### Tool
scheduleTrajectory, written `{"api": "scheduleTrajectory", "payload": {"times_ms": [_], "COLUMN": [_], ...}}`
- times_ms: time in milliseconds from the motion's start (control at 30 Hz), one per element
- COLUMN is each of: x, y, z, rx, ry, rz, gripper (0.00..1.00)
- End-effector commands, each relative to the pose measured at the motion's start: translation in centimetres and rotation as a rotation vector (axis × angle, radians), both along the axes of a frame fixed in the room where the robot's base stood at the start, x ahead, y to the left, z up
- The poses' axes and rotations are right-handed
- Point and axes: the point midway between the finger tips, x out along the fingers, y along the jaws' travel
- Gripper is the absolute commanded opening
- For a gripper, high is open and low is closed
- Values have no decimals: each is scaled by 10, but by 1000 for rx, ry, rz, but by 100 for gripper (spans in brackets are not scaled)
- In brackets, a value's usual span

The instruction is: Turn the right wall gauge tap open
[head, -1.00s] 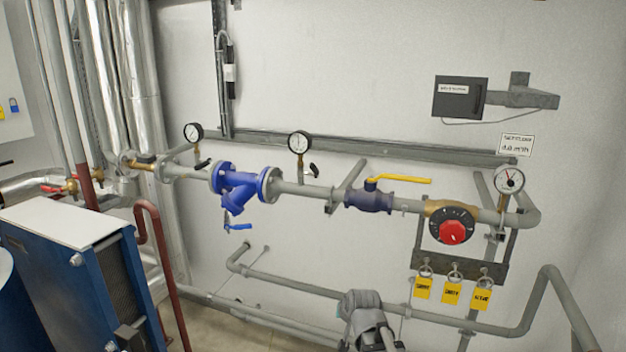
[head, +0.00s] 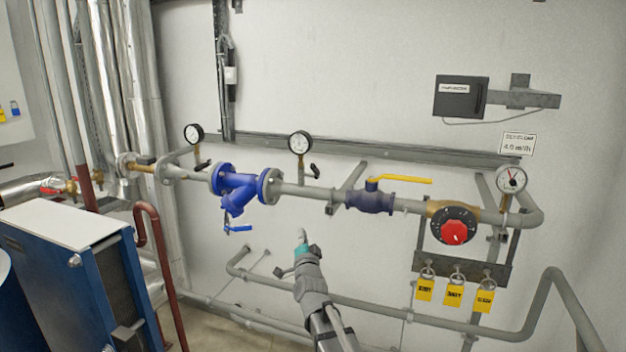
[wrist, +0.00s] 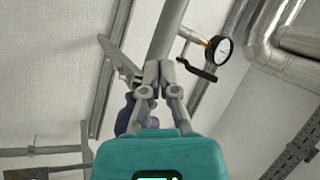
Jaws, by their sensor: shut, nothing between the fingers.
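The wall pipe carries two white-faced gauges with black rims: a left gauge (head: 194,134) and a right one (head: 299,143). Under the right one is a tap with a short black lever (head: 315,171), slanting down to the right. My gripper (head: 303,238) points up from the bottom of the head view, below the pipe and apart from that lever. In the wrist view my gripper (wrist: 160,70) is shut and empty. One gauge (wrist: 219,50) with a brass stem and a black lever (wrist: 197,70) shows there, right of the fingers; which gauge it is, I cannot tell.
A blue strainer (head: 238,186) and a blue valve with a yellow lever (head: 404,181) sit on the pipe. Farther right are a red knob (head: 454,232), another gauge (head: 511,180) and yellow tags (head: 454,296). A lower grey pipe (head: 380,305) runs behind my arm. A blue unit (head: 70,270) stands at left.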

Motion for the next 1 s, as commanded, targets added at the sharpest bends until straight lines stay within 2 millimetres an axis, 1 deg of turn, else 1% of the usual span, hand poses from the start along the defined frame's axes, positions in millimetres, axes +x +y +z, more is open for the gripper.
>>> {"api": "scheduleTrajectory", "payload": {"times_ms": [33, 167, 300, 400, 633, 1000], "x": [3, 2, -3, -8, -19, -21], "y": [4, 7, 9, 8, 7, 6], "z": [6, 26, 43, 51, 61, 62], "rx": [42, 157, 280, 355, 460, 476], "ry": [-46, -167, -296, -376, -490, -508], "rz": [-12, -47, -86, -114, -153, -160], "gripper": [0, 0, 0, 0, 0, 0]}}
